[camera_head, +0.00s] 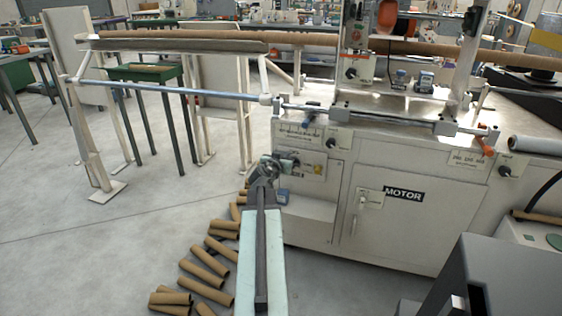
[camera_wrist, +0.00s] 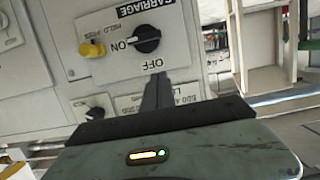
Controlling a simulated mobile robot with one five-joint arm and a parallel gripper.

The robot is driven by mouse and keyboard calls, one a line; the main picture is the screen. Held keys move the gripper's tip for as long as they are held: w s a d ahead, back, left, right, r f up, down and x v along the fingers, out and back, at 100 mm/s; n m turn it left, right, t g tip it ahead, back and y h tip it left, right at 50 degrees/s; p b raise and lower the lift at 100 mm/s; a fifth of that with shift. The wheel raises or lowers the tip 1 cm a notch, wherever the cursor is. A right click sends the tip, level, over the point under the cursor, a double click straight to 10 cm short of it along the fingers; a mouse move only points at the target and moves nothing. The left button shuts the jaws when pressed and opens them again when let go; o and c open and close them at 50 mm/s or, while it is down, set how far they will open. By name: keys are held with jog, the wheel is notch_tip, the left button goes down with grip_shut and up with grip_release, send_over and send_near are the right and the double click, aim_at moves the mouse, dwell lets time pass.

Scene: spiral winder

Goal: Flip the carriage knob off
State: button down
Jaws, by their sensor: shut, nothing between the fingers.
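The carriage knob (camera_wrist: 147,39) is a black rotary knob on a pale panel in the wrist view, below the word CARRIAGE. The lettering is turned about upside down there. Its bar lies roughly level, its left end at the ON label; the OFF label is below it. My gripper (camera_wrist: 157,80) is shut and empty, its dark fingertips just below OFF in the picture, apart from the knob. In the head view my gripper (camera_head: 268,165) is at the left front of the machine, beside the panel (camera_head: 308,158).
A yellow button (camera_wrist: 92,49) sits left of the knob in the wrist view. Another black knob (camera_wrist: 95,113) is partly hidden at lower left. Cardboard tubes (camera_head: 203,268) lie on the floor by my arm. The machine cabinet (camera_head: 400,225) fills the right.

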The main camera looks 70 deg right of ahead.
jog(key=x, duration=0.4)
jog(key=shift+w+a+f+b, duration=0.1)
jog(key=shift+w+b, duration=0.1)
jog(key=shift+b, duration=0.2)
notch_tip(320, 180, down, 4)
jog(key=b, duration=0.3)
jog(key=shift+w+a+b, duration=0.1)
jog(key=shift+a+b, duration=0.1)
jog(key=shift+b, duration=0.2)
